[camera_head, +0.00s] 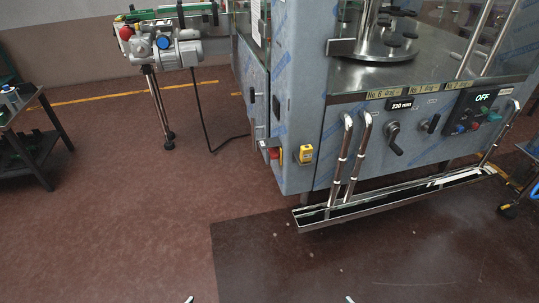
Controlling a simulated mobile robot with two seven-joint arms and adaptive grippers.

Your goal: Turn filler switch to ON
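The filler (299,90) is a metal cabinet wrapped in blue-printed film, standing at centre right. Its dark control panel (462,116) at the far right has a lit display (483,97) reading OFF, above several small coloured buttons. Left of the panel are a small black rotary switch (433,124) and a larger black handle (395,138). A yellow switch box (304,154) is on the cabinet's lower corner. Which one is the filler switch is not labelled legibly. Only small tips of my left gripper (189,299) and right gripper (349,299) show at the bottom edge, far from the filler.
A steel trough (350,210) and upright pipes (358,155) project from the filler's front. A motor unit (165,48) on a stand is at upper left, with a black cable on the floor. A dark table (30,108) is at left. The foreground floor is clear.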

